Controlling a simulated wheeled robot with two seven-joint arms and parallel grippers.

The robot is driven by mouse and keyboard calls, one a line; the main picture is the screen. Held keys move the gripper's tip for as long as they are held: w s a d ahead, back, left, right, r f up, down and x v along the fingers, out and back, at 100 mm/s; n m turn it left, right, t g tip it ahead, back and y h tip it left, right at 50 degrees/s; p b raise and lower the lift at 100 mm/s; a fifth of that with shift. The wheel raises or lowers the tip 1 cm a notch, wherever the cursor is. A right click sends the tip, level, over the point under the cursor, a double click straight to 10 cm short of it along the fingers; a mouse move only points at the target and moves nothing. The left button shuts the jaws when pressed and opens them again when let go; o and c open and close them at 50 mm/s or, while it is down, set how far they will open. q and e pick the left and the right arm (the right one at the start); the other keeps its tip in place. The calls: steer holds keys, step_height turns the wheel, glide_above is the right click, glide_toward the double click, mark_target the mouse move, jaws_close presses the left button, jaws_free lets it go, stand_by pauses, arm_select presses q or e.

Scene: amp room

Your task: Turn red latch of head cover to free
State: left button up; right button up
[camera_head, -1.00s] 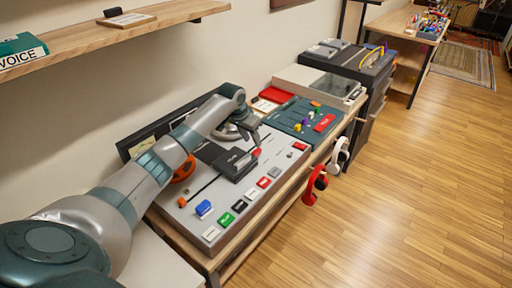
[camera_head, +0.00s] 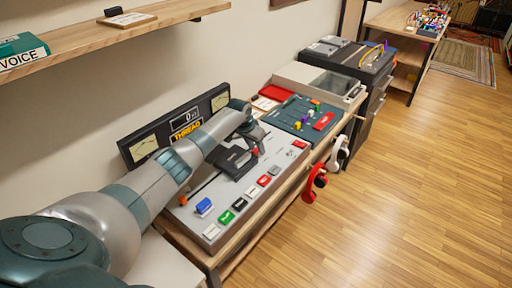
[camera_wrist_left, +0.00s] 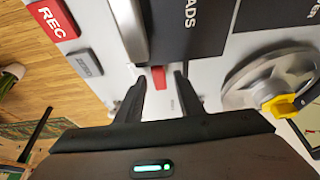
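The head cover (camera_head: 232,164) is a dark block on the grey deck of a tape machine. Its small red latch (camera_head: 256,152) sits at its right end. In the left wrist view the dark cover marked "ADS" (camera_wrist_left: 192,32) is at the top, and the red latch (camera_wrist_left: 158,77) shows between my fingertips. My left gripper (camera_wrist_left: 159,82) is open, with one finger on each side of the latch; I cannot tell whether either touches it. In the head view the left gripper (camera_head: 257,136) is over the latch end of the cover, partly hidden by its own wrist. My right gripper is not in view.
A row of coloured buttons (camera_head: 239,204) lines the front. A reel hub with a yellow part (camera_wrist_left: 283,104) is right of the fingers. A green mixer (camera_head: 300,115) and hanging headphones (camera_head: 316,182) are beyond.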

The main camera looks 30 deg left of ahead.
arm_select(q)
jaws_close()
steer(key=shift+r, duration=0.1)
